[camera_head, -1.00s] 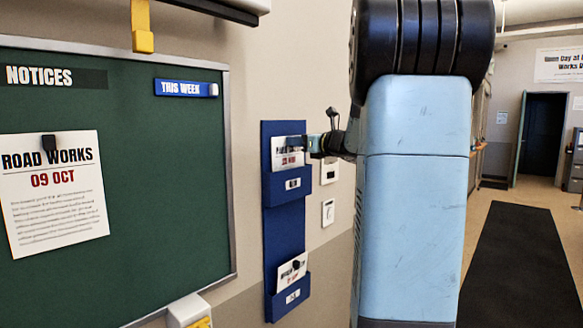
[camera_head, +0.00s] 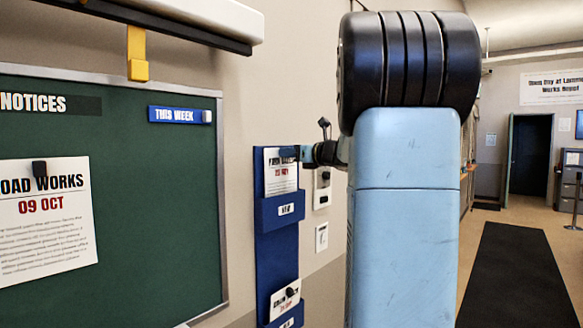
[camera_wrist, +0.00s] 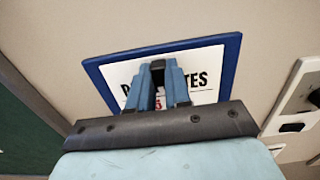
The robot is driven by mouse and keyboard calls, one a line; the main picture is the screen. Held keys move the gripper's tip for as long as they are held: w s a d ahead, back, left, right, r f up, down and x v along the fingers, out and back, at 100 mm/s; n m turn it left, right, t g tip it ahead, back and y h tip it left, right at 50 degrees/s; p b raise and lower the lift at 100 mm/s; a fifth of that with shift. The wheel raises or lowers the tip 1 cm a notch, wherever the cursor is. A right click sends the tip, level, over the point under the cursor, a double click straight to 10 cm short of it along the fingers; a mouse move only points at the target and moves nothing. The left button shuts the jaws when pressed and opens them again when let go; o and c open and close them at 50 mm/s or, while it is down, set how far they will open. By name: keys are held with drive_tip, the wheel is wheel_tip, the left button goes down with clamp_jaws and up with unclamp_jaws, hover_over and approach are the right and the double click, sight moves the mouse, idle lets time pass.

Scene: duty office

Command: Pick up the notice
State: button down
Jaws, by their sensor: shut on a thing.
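A white notice (camera_head: 280,170) with dark and red print stands in the upper pocket (camera_head: 282,207) of a blue wall rack. Its top is about level with the rack's top edge, and its lower end is hidden by the pocket. In the wrist view the notice (camera_wrist: 208,68) shows large black letters ending in "TES", with the middle covered by the fingers. My gripper (camera_wrist: 158,82) is shut on the notice, at a black tab (camera_wrist: 157,66) on its face. In the head view my gripper (camera_head: 303,154) is at the notice's right side, partly hidden by my arm.
Another notice (camera_head: 284,298) sits in the rack's lower pocket. A green board (camera_head: 150,220) with a road works sheet (camera_head: 48,230) is on the left. Wall switches (camera_head: 322,188) are close right of the rack. A dark floor mat (camera_head: 515,280) lies right.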

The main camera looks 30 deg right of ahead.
wheel_tip(320, 180, up, 24)
drive_tip(key=shift+f, duration=0.15)
idle(0.6)
